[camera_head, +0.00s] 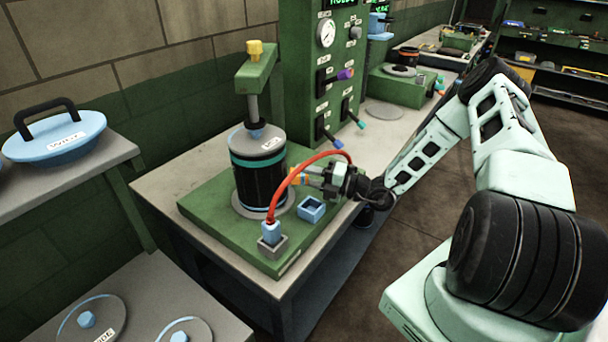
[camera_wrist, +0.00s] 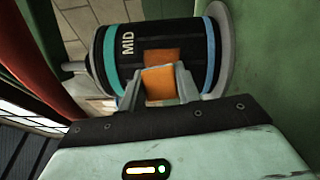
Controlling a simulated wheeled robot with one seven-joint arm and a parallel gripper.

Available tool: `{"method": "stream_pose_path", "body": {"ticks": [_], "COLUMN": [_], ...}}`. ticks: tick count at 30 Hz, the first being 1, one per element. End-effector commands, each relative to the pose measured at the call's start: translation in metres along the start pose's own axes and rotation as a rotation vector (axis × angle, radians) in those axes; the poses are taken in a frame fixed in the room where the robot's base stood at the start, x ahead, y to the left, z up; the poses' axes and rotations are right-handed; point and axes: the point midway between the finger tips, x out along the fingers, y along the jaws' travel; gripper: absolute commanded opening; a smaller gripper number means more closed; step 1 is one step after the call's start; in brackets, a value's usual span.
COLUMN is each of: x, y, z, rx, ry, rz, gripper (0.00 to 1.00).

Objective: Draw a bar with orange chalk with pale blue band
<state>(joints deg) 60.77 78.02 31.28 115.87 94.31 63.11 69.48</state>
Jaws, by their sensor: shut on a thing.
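My gripper (camera_head: 322,178) is shut on an orange chalk (camera_wrist: 158,84) and points left at the black sleeve (camera_head: 258,182) on the upright drum. The chalk stands between the fingers in the wrist view; its pale blue band is hard to make out there. The sleeve also shows in the wrist view (camera_wrist: 190,50), marked MID, with a teal band at one end and a blue band at the other. A darker orange patch (camera_wrist: 162,55) shows on the sleeve just beyond the chalk. I cannot tell whether the chalk touches the sleeve.
A red hose (camera_head: 289,182) arches in front of the drum from a blue plug (camera_head: 271,232). A small blue open box (camera_head: 312,209) sits on the green base (camera_head: 212,205). A green control panel (camera_head: 318,80) stands behind. A blue lid (camera_head: 55,136) lies on the left shelf.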

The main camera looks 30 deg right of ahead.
Motion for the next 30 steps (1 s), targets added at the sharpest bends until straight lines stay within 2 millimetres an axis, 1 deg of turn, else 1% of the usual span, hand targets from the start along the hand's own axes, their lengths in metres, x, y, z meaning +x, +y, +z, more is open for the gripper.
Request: {"method": "stream_pose_path", "body": {"ticks": [1,9,15,30], "x": [-0.006,-0.030,-0.045,-0.052], "y": [0.001,0.000,0.001,0.000], "z": [0.004,0.014,0.020,0.023], "rx": [-0.002,-0.002,-0.002,-0.002], "ry": [-0.004,-0.005,-0.004,-0.004], "rz": [-0.001,-0.002,0.000,-0.001], "gripper": [0.14,0.14,0.14,0.14]}}
